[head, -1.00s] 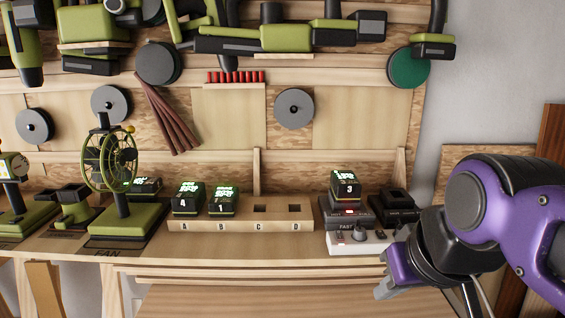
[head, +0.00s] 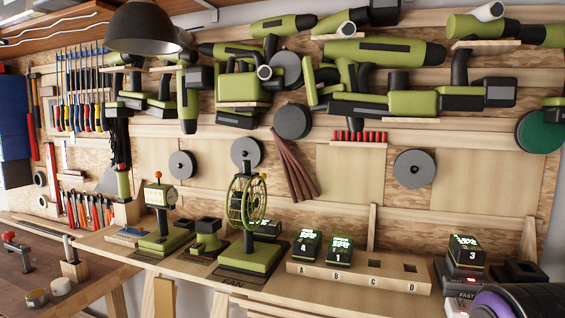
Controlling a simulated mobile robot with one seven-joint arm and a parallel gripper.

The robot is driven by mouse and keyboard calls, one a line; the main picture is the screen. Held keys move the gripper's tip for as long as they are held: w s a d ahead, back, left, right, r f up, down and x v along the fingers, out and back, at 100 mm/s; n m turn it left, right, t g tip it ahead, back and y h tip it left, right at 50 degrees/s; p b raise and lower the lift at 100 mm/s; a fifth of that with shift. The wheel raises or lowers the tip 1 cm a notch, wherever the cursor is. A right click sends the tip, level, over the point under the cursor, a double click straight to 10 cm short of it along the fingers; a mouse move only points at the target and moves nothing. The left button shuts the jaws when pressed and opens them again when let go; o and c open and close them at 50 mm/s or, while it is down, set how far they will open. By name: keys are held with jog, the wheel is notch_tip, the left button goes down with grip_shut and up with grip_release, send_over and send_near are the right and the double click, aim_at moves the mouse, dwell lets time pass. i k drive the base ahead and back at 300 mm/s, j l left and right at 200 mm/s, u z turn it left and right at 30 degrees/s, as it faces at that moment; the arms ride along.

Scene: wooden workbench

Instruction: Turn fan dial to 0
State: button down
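The fan (head: 248,203) stands upright on a green base (head: 252,258) in the middle of the head view, near the bench's front edge. It has a round green cage and a dark post. The word FAN is printed on the bench in front of it. A small yellow knob shows at the cage's upper right. I cannot make out a dial with numbers, nor its setting. My gripper is out of view; only a purple part of my arm shows at the bottom right corner, well to the right of the fan.
Right of the fan, a wooden rack (head: 352,278) marked A to D holds batteries 4 (head: 306,246) and 1 (head: 339,250). Battery 3 (head: 466,250) sits on a charger near my arm. A green lamp device (head: 160,215) stands left of the fan. Tools hang above.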

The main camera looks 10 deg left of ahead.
aim_at(246, 164)
jog(key=j+u, duration=0.3)
jog(key=k+j+u, duration=0.1)
jog(key=u, duration=0.15)
jog(key=i+j+z, duration=0.1)
jog(key=j, duration=0.3)
jog(key=i+j, duration=0.2)
jog(key=j, duration=0.25)
jog(key=i+j+z, duration=0.15)
jog(key=j, duration=0.3)
jog(key=i+j+z, duration=0.1)
jog(key=j, duration=0.35)
